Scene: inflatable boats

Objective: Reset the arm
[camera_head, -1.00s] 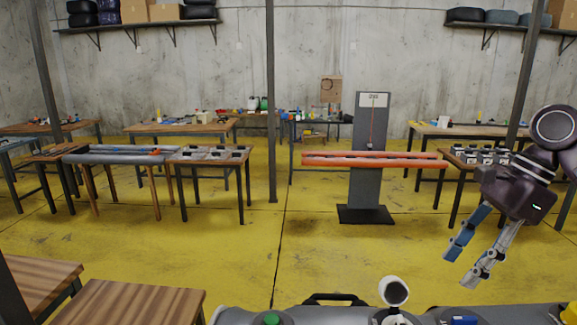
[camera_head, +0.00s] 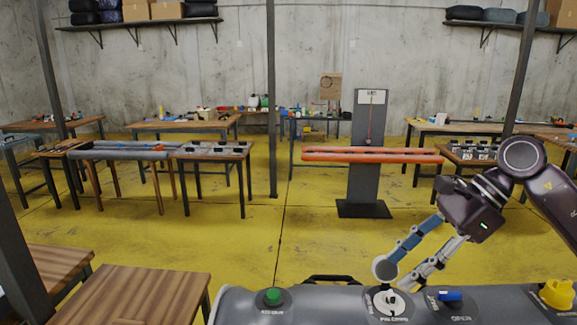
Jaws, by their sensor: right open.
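My right gripper (camera_head: 402,272) comes in from the right on its dark arm, above the grey panel (camera_head: 330,300) at the bottom. Its fingers, one blue and one grey, are open and point down and left. A pale round knob (camera_head: 386,268) on the panel's dial (camera_head: 390,304) is right at the fingertips; I cannot tell if they touch it. The gripper appears to hold nothing. My left gripper is not in view.
The panel also carries a green button (camera_head: 273,296), a blue switch (camera_head: 450,296) and a yellow knob (camera_head: 557,293). Wooden tables (camera_head: 137,292) stand at the lower left. Orange tubes (camera_head: 372,155) lie farther back.

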